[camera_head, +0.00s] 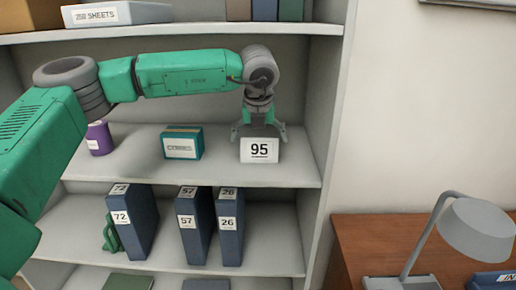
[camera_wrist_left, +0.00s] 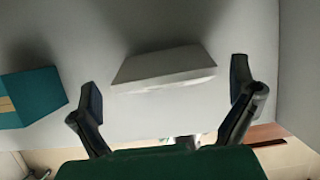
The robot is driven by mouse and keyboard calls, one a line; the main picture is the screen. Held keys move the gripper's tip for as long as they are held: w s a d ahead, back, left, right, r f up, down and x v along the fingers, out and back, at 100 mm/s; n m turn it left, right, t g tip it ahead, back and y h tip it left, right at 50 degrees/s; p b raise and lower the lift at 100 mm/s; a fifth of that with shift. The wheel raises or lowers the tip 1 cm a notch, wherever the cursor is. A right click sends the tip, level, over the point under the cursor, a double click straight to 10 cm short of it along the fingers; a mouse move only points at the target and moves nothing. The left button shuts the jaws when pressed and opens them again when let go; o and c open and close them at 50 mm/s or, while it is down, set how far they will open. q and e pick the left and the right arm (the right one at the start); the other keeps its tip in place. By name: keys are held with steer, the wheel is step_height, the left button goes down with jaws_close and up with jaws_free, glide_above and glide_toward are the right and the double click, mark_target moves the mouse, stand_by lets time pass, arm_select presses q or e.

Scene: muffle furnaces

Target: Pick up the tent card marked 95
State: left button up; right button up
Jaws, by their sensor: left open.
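The white tent card marked 95 (camera_head: 259,150) stands upright on the upper middle shelf, near its right end and front edge. It also shows from above in the left wrist view (camera_wrist_left: 163,72), between and a little beyond the fingertips. My left gripper (camera_head: 259,130) is just above and behind the card in the head view, with its fingers spread to either side. In the left wrist view the two fingers (camera_wrist_left: 165,84) are wide apart, and neither appears to touch the card. My right gripper is not in view.
A teal box (camera_head: 183,142) stands left of the card, and it shows in the left wrist view (camera_wrist_left: 28,98). A purple container (camera_head: 99,138) is farther left. The shelf's right side wall (camera_head: 322,90) is close. Blue binders marked 72, 57 and 26 (camera_head: 230,228) stand below.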

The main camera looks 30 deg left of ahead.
arm_select(q)
steer(key=shift+d+r, duration=0.1)
steer(key=shift+d, duration=0.4)
steer(key=c, duration=1.1)
steer(key=shift+s+a, duration=0.1)
steer(key=shift+a, duration=0.45)
